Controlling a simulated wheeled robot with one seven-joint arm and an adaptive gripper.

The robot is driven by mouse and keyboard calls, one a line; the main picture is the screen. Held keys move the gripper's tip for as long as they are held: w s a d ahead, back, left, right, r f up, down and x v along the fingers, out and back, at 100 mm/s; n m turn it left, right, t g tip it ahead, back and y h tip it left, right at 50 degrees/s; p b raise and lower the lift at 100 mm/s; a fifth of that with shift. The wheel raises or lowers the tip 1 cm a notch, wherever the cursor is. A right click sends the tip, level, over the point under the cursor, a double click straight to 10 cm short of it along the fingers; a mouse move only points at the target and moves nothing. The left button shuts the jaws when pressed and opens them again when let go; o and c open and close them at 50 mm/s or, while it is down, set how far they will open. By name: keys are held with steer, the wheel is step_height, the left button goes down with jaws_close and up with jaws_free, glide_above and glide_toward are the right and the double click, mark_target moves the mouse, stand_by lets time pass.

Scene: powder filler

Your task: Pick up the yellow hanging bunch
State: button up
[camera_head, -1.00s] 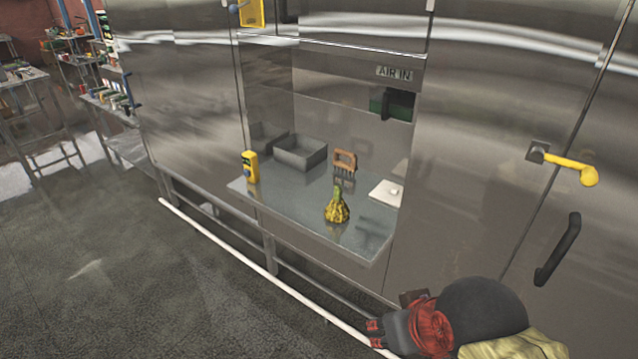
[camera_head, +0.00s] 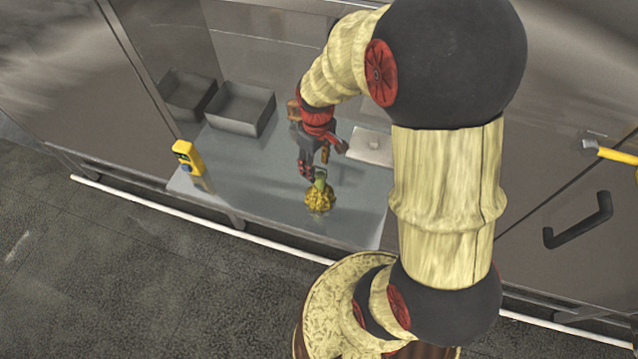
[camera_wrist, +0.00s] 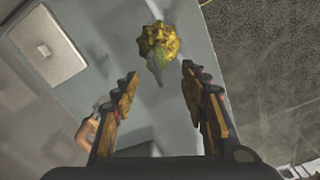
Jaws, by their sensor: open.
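The yellow bunch (camera_head: 320,198) is a bumpy yellow gourd-like thing with a green stem. It stands on the grey metal shelf, near its front edge. In the wrist view the yellow bunch (camera_wrist: 158,42) lies ahead of my fingertips, its green stem pointing toward the space between them. My gripper (camera_head: 318,168) is just behind and above the stem in the head view. In the wrist view my gripper (camera_wrist: 158,75) is open, with nothing between its fingers. I cannot tell whether a finger touches the stem.
On the shelf (camera_head: 262,190) stand a yellow device (camera_head: 187,157) at left, a grey open bin (camera_head: 241,108) behind, and a pale flat plate (camera_head: 371,146) at right. A brown-handled brush (camera_wrist: 88,132) is close beside my left finger in the wrist view. Metal walls flank the shelf.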

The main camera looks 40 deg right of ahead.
mark_target(319, 174)
steer(key=shift+s+d+f, duration=0.15)
steer(key=shift+d+f, duration=0.05)
steer(key=shift+f, duration=0.2)
steer(key=shift+s+d+f, duration=0.1)
steer(key=shift+d+f, duration=0.1)
steer(key=shift+f, duration=1.15)
steer(key=f, duration=0.5)
steer(key=shift+s+f, duration=0.2)
steer(key=shift+f, duration=0.15)
steer(key=shift+c, duration=0.5)
jaws_close()
